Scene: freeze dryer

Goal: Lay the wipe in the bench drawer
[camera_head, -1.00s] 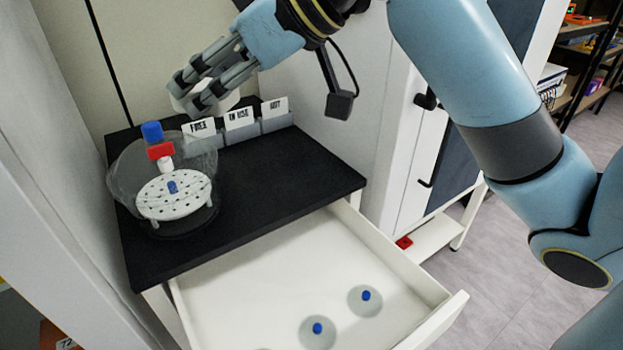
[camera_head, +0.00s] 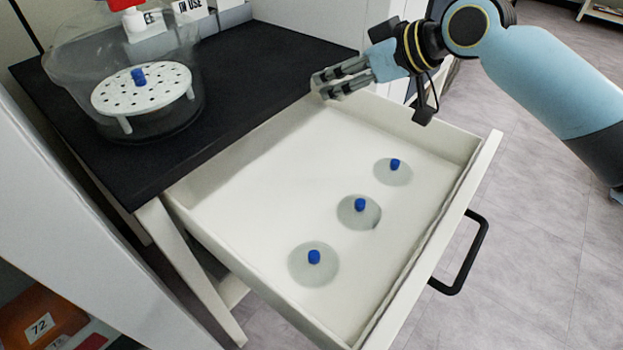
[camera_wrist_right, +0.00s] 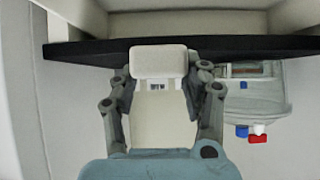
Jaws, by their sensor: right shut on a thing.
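My right gripper (camera_head: 326,86) is over the back of the open bench drawer (camera_head: 265,195), close to the bench top's edge. In the right wrist view the fingers (camera_wrist_right: 160,78) are shut on a pale, rounded, flat pad, which I take as the wipe (camera_wrist_right: 158,60). In the head view the wipe cannot be told apart from the fingers and the white drawer. My left gripper is not in view.
Several round clear discs with blue knobs (camera_head: 359,207) lie in a row along the drawer's front. A glass desiccator (camera_head: 140,95) stands on the black bench top (camera_head: 255,75), with label cards (camera_head: 190,8) behind. The drawer handle (camera_head: 468,255) sticks out in front.

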